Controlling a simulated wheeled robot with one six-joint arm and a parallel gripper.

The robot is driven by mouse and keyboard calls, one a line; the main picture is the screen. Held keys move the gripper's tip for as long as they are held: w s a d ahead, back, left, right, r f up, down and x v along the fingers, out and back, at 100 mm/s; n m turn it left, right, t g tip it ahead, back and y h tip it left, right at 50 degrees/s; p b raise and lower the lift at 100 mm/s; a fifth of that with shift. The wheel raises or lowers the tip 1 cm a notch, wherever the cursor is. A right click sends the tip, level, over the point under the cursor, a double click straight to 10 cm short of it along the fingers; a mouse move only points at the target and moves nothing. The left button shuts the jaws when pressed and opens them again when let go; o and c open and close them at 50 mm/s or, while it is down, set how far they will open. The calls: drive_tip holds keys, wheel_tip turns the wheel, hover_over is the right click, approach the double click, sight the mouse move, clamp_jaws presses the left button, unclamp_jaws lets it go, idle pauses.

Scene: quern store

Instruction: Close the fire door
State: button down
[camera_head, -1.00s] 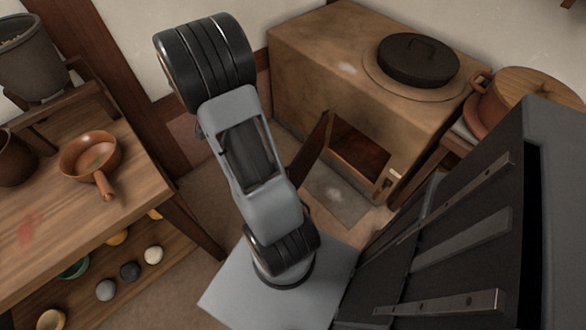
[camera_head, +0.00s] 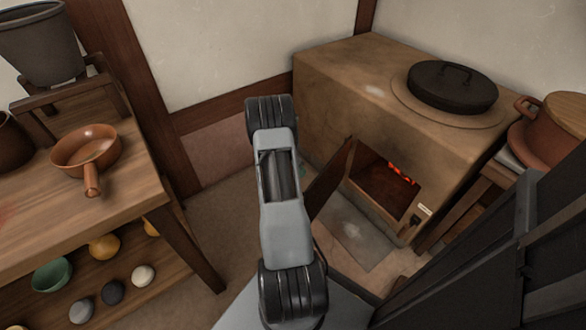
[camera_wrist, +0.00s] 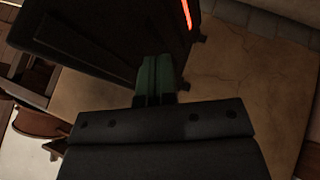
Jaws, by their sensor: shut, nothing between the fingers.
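The fire door (camera_head: 330,182) is a dark brown panel at the left edge of the square firebox opening (camera_head: 382,190) in the head view. It stands swung outward, and the opening is uncovered with red embers glowing inside. My arm is in front of it in that view and hides my gripper. In the wrist view my gripper (camera_wrist: 154,72) is shut and empty, its greenish fingers over the edge of a dark panel (camera_wrist: 95,35), which looks like the fire door. A red glow shows beside this panel. I cannot tell whether the fingers touch it.
The clay stove (camera_head: 335,85) carries a black lidded pot (camera_head: 452,87). A lidded brown pot (camera_head: 552,130) stands on a stool to its right. A wooden table (camera_head: 125,195) with a brown pan (camera_head: 88,150) is at left. A dark slatted structure (camera_head: 490,265) fills the lower right.

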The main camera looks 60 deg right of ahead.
sight(322, 182)
drive_tip(key=shift+s+d+f+b, duration=0.1)
drive_tip(key=shift+s+f+b, duration=0.15)
drive_tip(key=shift+s, duration=0.55)
drive_tip(key=shift+s+d+f+b, duration=0.15)
drive_tip(key=shift+s+f, duration=0.1)
drive_tip(key=shift+s, duration=0.6)
drive_tip(key=shift+s+d+f+b, duration=0.15)
drive_tip(key=shift+s+f, duration=0.1)
drive_tip(key=shift+s, duration=0.55)
